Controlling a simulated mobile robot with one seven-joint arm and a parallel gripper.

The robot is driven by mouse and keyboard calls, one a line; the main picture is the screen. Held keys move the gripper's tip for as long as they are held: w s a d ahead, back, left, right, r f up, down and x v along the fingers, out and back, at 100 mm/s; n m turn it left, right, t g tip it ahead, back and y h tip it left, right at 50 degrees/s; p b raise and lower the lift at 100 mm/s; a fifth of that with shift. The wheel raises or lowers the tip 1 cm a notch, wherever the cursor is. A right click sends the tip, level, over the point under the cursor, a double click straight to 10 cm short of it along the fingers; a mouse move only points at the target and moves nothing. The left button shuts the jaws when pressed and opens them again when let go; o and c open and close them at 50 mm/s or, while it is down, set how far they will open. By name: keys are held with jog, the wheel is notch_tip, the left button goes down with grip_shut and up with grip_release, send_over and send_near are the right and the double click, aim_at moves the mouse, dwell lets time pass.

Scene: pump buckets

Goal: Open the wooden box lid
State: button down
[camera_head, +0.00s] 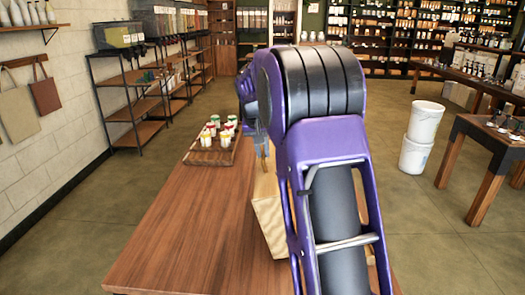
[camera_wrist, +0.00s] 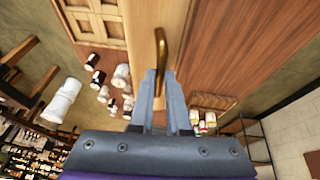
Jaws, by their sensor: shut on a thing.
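The pale wooden box (camera_head: 268,212) stands on the brown table, largely hidden behind my arm in the head view. In the wrist view, a pale wooden panel of the box (camera_wrist: 138,22) carries a curved brass-coloured handle (camera_wrist: 161,42). My gripper (camera_wrist: 159,75) is shut on the lower end of this handle, with a finger on each side of it. In the head view my arm covers most of the gripper and the box top. I cannot tell from these views whether the lid is raised.
The brown table (camera_head: 190,235) has free room left of the box. A wooden tray (camera_head: 208,157) with several small jars sits behind. Shelves (camera_head: 135,105) line the left wall.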

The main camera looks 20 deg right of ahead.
dwell(0.8)
jog(key=s+d+r+t+y+p, duration=0.1)
jog(key=s+d, duration=0.3)
jog(key=d, duration=0.5)
jog(key=shift+d+r+y, duration=0.4)
jog(key=shift+r+y, duration=0.2)
jog(key=shift+y, duration=0.2)
jog(key=c, duration=0.9)
grip_release()
jog(key=shift+r, duration=0.15)
jog(key=p+v, duration=0.1)
jog(key=v, duration=1.6)
jog(key=shift+s+r+p, duration=0.1)
jog(key=shift+p, duration=0.25)
